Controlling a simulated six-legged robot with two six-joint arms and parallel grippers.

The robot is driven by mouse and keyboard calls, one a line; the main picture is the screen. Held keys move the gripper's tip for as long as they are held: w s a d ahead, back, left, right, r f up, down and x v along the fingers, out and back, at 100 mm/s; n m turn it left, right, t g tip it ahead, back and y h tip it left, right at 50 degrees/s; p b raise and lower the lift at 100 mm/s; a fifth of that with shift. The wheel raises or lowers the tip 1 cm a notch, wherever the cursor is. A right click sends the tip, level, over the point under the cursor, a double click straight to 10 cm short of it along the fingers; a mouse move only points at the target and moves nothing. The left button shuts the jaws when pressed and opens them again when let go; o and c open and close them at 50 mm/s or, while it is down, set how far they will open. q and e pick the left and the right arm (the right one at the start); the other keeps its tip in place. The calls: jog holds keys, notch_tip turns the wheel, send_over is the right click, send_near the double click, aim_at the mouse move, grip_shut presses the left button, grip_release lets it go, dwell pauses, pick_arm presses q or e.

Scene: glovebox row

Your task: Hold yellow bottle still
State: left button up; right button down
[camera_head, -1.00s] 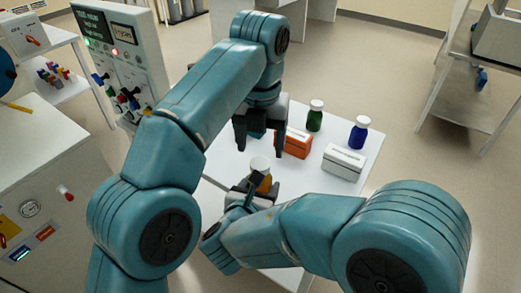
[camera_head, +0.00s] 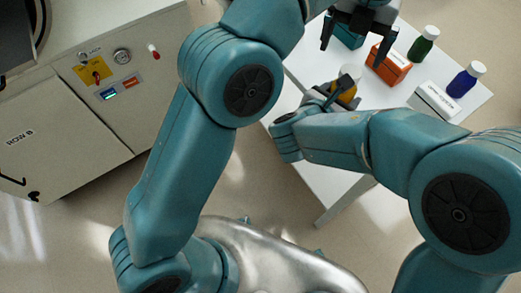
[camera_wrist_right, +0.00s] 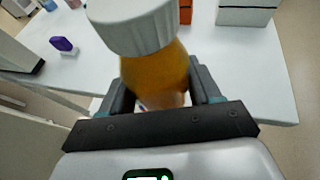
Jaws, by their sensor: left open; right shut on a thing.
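The yellow bottle (camera_head: 346,92) has a white cap and an amber-yellow body. My right gripper (camera_head: 334,98) is shut around its body, near the left part of the white table (camera_head: 310,65). In the right wrist view, the bottle (camera_wrist_right: 155,78) stands between the two dark fingers of the right gripper (camera_wrist_right: 160,95), its ribbed cap above them. Its base is hidden by the gripper. My left gripper (camera_head: 352,46) is open and points down, beyond the yellow bottle in the head view and apart from it.
An orange box (camera_head: 388,67), green bottle (camera_head: 421,46), blue bottle (camera_head: 463,84) and white box (camera_head: 434,100) stand to the right. A grey cabinet (camera_head: 70,130) is at left. A purple object (camera_wrist_right: 63,45) shows in the wrist view.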

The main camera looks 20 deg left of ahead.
jog(key=shift+a, duration=0.1)
pick_arm(q)
jog(key=w+a+f+n+t+h, duration=0.1)
jog(key=w+a+f+n, duration=0.3)
jog(key=a+f+n, duration=0.45)
jog(key=w+a+f+n+t, duration=0.1)
jog(key=w+a+f+n, duration=0.3)
jog(key=a+f+n, duration=0.45)
jog(key=s+a+f+n+t, duration=0.1)
jog(key=s+a+f+n, duration=0.2)
jog(key=a+f+n, duration=0.55)
jog(key=s+a+f+n+t, duration=0.1)
jog(key=s+a+f+n, duration=0.3)
jog(key=n, duration=0.8)
jog(key=s+f+n, duration=0.5)
jog(key=f+n, duration=0.1)
jog(key=s+d+f+m+g+h, duration=0.1)
jog(key=s+d+f+m+g, duration=0.1)
jog(key=s+d, duration=0.7)
jog(key=s+d+f+m+g+h, duration=0.1)
jog(key=s+d+f+m, duration=0.2)
jog(key=s+d, duration=0.7)
notch_tip(320, 180, down, 2)
jog(key=shift+s+f+g+h, duration=0.2)
jog(key=shift+s+g+h, duration=0.2)
jog(key=shift+s, duration=0.1)
jog(key=shift+a, duration=0.1)
pick_arm(e)
jog(key=shift+f, duration=0.1)
